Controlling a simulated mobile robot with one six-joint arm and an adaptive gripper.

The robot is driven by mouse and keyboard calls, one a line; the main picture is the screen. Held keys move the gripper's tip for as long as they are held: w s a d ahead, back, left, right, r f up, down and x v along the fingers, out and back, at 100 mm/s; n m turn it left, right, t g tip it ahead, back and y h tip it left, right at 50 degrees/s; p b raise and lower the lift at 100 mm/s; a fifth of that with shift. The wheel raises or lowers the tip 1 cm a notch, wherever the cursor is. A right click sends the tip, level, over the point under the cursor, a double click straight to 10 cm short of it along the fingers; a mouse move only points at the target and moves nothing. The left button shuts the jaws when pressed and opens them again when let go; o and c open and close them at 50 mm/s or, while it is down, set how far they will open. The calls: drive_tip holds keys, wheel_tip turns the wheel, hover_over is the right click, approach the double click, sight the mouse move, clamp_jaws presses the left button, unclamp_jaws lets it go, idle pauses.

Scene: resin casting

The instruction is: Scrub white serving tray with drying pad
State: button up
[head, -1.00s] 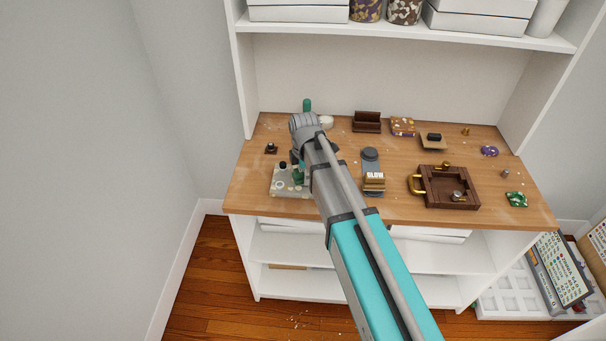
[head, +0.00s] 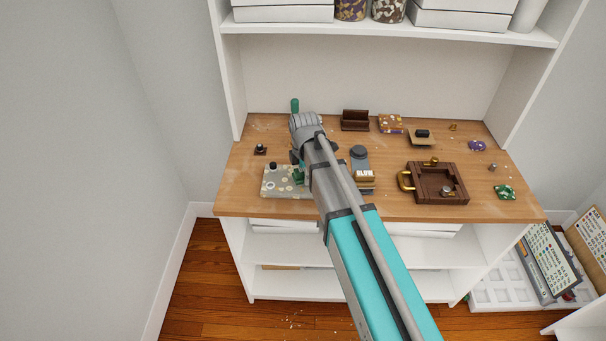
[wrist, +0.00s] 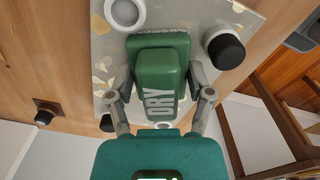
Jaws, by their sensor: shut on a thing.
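The white serving tray (head: 274,189), pale grey-white with gold flecks, lies on the left front of the wooden worktop. In the wrist view its speckled surface (wrist: 106,72) fills the upper middle. My gripper (wrist: 161,78) is shut on the drying pad (wrist: 155,90), a green block lettered DRY, with one finger on each side. The pad is over the tray; its underside is hidden, so I cannot tell whether it touches. In the head view my gripper (head: 298,172) is mostly hidden by my arm, with a bit of green showing at the tray's right part.
A black-topped knob (wrist: 226,50) and a white ring (wrist: 124,12) are at the tray. A small dark block (head: 260,150) lies behind it. The GLOW block (head: 364,175) is to the right, then a brown tray with brass handles (head: 437,184). Shelves stand above the worktop.

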sight(293, 175)
drive_tip(key=shift+s+f, duration=0.1)
drive_tip(key=shift+s, duration=0.1)
idle(0.3)
drive_tip(key=shift+a, duration=0.15)
drive_tip(key=shift+w+a, duration=0.1)
drive_tip(key=shift+a, duration=1.4)
drive_tip(key=shift+a, duration=1.5)
